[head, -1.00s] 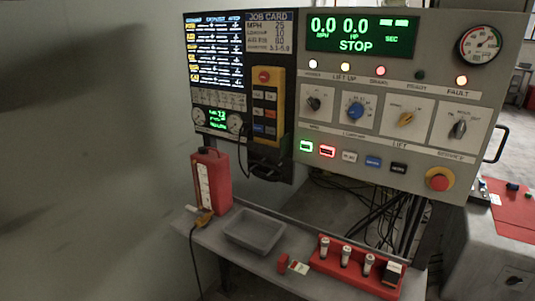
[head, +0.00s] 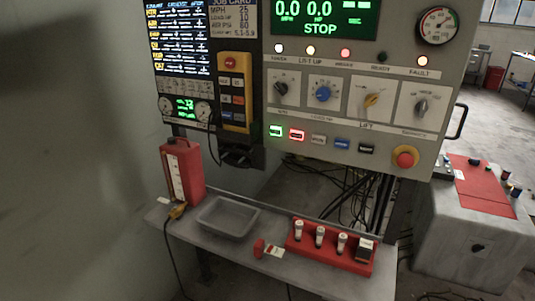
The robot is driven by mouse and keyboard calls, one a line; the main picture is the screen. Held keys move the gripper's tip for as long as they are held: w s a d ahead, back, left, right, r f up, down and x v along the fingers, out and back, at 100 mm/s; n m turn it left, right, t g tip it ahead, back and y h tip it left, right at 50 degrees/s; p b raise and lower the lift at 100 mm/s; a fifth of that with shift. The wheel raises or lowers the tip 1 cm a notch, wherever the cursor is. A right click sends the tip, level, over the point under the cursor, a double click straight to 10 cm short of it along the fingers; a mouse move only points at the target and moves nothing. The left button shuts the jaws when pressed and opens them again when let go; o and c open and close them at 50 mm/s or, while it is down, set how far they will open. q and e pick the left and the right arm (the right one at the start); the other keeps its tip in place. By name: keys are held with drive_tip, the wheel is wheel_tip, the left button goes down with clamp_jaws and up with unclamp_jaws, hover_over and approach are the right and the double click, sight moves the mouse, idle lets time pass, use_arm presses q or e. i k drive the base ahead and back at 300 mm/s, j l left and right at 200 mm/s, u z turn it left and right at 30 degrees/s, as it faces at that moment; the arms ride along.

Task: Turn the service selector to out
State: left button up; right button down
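The control panel (head: 385,147) fills the upper middle of the head view. The service selector (head: 421,106) is the grey knob at the far right of the row of knobs. Its label below is blurred, and I cannot read which position it points to. Left of it are a yellow knob (head: 371,100), a blue knob (head: 323,93) and a black knob (head: 281,89). The display (head: 322,17) reads 0.0, 0.0 and STOP. Neither of my grippers is in view.
A red emergency button (head: 405,157) sits below the selector. A black handle (head: 459,121) sticks out at the panel's right edge. A shelf (head: 222,253) below holds a grey tray (head: 228,217) and a red holder (head: 329,257). A grey cabinet (head: 470,232) stands at right.

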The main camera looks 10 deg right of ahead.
sight(421, 107)
drive_tip(key=l+u, duration=0.15)
drive_tip(key=l, duration=1.7)
